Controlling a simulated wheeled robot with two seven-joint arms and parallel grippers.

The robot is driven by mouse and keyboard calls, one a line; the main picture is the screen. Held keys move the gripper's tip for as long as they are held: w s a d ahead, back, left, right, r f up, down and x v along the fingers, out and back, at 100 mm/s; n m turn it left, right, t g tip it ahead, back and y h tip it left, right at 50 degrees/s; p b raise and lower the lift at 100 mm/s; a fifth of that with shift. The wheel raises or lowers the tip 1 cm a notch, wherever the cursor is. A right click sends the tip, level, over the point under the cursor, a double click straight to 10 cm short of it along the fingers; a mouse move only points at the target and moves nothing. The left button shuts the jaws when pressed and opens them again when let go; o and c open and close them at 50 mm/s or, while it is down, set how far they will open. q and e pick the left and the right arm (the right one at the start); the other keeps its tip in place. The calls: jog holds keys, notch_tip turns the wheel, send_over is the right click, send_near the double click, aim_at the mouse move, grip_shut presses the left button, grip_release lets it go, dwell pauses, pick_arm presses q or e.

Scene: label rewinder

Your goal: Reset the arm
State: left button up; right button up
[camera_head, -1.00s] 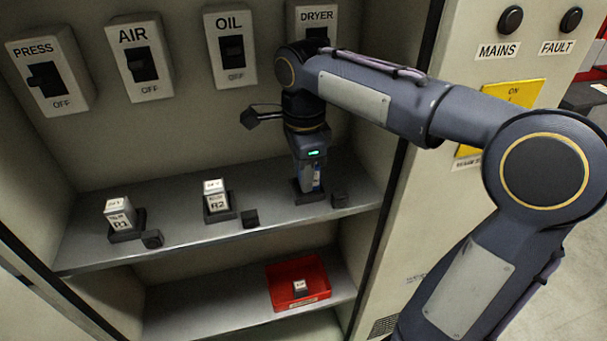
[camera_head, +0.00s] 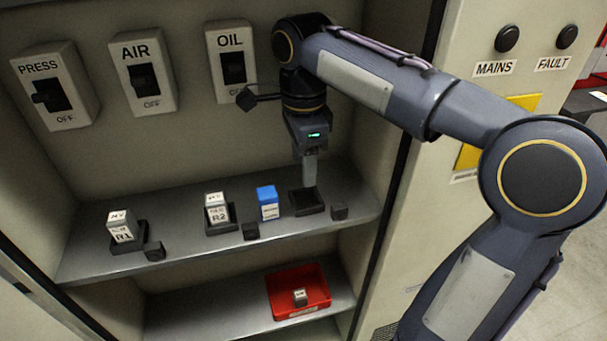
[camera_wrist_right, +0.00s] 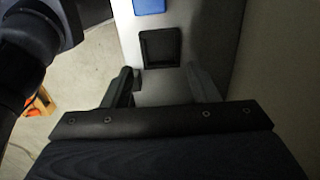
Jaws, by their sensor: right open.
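My right gripper (camera_head: 309,178) points down over the upper shelf, open and empty, above an empty black socket (camera_head: 306,202). A blue-topped block with a white label (camera_head: 268,204) stands upright on the shelf just left of that socket, apart from the gripper. In the right wrist view the open fingers (camera_wrist_right: 163,82) show with nothing between them. The empty socket (camera_wrist_right: 160,46) and part of the blue block top (camera_wrist_right: 149,6) lie beyond them. My left gripper is not in view.
White blocks R1 (camera_head: 121,228) and R2 (camera_head: 217,208) stand in black sockets on the upper shelf (camera_head: 185,236). Small dark blocks sit beside the sockets. A red tray (camera_head: 318,287) with a small block is below. PRESS, AIR and OIL switches (camera_head: 233,65) are on the back wall.

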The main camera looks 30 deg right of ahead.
notch_tip(320, 180, up, 6)
jog(key=p, duration=0.1)
jog(key=s+a+f+n+t+y+p, duration=0.2)
jog(key=s+f+n, duration=0.3)
jog(key=s+n, duration=0.3)
jog(key=s+a+f+n+t+y+p, duration=0.1)
jog(key=s+a+f+n+t+p, duration=0.1)
jog(key=s+f+n, duration=0.4)
jog(key=s+n+t+p, duration=0.1)
jog(key=s+n+p, duration=0.1)
jog(key=n, duration=0.3)
jog(key=shift+s+f+t+y, duration=0.25)
jog(key=shift+s+t+y, duration=0.05)
jog(key=shift+s+y, duration=0.15)
jog(key=shift+o, duration=0.5)
